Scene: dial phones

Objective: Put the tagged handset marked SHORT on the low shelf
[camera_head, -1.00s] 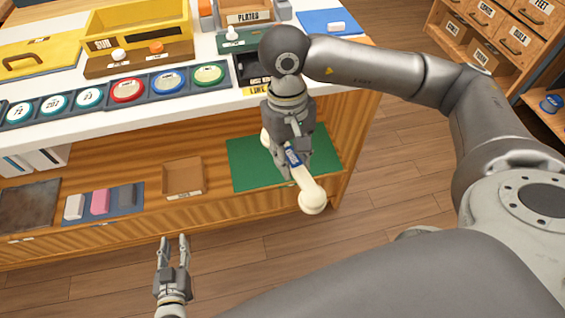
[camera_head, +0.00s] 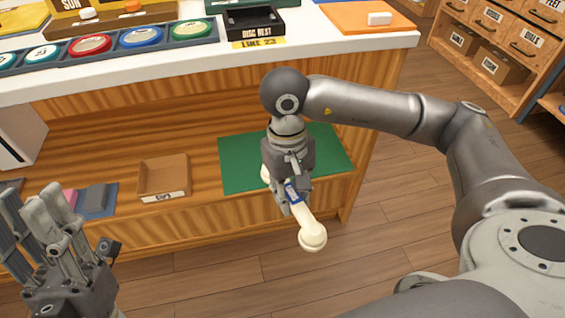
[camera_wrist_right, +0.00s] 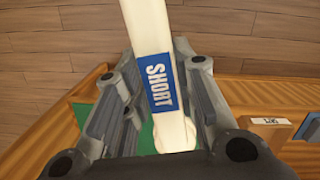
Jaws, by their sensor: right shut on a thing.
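A cream handset (camera_head: 308,222) with a blue tag is held by my right gripper (camera_head: 290,193). In the right wrist view the tag on the handset (camera_wrist_right: 150,40) reads SHORT, and the fingers lie on both sides of it. The handset is tilted, one end toward me beyond the shelf's front edge, the other end partly hidden behind the gripper. The low shelf (camera_head: 110,150) lies under the white counter, with a green mat (camera_head: 236,165) on its right part. The handset appears above the mat's front. My left gripper (camera_head: 60,245) is at the lower left, fingers apart and empty.
A brown tray (camera_head: 163,177) sits on the shelf left of the mat. Pink and grey blocks (camera_head: 95,197) on a blue mat are farther left, partly behind my left gripper. A black disc rest tray (camera_head: 252,24) and coloured dials (camera_head: 141,37) stand on the counter above.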

